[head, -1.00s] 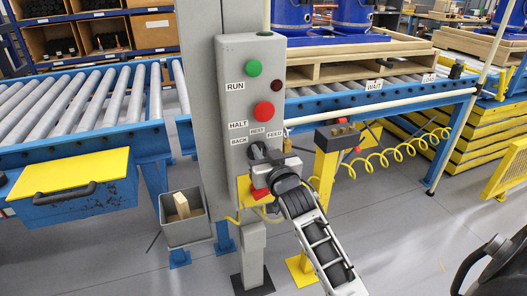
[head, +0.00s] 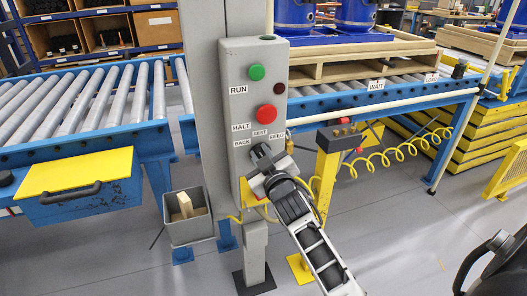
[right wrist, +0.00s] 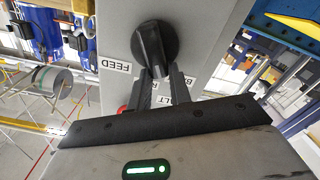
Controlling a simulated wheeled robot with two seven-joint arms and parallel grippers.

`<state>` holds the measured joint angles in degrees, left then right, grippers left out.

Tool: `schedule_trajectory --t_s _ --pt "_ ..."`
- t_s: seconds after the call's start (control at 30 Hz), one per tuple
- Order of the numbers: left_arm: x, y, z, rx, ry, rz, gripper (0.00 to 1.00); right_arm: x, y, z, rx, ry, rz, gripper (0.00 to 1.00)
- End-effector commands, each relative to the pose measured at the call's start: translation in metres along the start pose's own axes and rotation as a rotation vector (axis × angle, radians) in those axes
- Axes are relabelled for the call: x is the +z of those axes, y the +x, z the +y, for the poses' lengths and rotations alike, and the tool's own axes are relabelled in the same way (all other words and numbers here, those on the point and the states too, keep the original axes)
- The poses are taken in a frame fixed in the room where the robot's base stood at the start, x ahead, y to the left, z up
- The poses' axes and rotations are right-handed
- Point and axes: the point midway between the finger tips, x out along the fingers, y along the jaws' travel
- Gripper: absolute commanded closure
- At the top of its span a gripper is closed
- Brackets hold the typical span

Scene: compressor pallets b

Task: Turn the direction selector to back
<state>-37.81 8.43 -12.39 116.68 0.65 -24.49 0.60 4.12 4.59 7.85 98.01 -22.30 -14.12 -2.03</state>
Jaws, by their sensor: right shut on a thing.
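The black direction selector (head: 261,152) is on the grey control post (head: 234,70), under the labels BACK (head: 243,143), REST and FEED (head: 277,136). My right gripper (head: 263,167) reaches it from below right. In the right wrist view the selector (right wrist: 155,46) is a round black knob with a raised ridge, and my right gripper's fingertips (right wrist: 158,76) are shut on it. The FEED label (right wrist: 117,66) appears upside down to its left; the label to its right is partly covered by a finger. Which label the knob points to I cannot tell. My left gripper is not in view.
Above the selector are the red HALT button (head: 266,114) and green RUN button (head: 257,72). A grey bin (head: 188,229) hangs left of the post. Roller conveyors (head: 85,108) run behind. A yellow coiled hose (head: 395,156) hangs at right.

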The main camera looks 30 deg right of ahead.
Motion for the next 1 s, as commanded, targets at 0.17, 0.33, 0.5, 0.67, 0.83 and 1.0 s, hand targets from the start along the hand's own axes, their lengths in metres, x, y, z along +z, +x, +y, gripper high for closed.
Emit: schedule_trajectory --t_s 0.17,0.33,0.5,0.67,0.83,1.0 --pt "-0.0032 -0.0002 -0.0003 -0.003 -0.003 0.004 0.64 0.0004 -0.0001 -0.0037 -0.001 -0.133 -0.001 1.00" --pt "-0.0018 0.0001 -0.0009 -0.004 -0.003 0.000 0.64 0.0010 -0.0001 -0.0061 0.000 -0.226 -0.001 1.00" --pt "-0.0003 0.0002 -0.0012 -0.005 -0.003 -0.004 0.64 0.0015 -0.0001 -0.0075 0.000 -0.285 -0.001 1.00" --pt "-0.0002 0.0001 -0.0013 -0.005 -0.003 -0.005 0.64 0.0018 -0.0001 -0.0082 0.000 -0.313 -0.001 1.00" --pt "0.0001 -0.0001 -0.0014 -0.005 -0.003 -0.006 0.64 0.0020 -0.0001 -0.0084 0.000 -0.321 -0.001 1.00" --pt "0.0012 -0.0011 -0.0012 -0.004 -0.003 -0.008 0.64 0.0020 -0.0001 -0.0084 0.000 -0.321 -0.001 1.00"
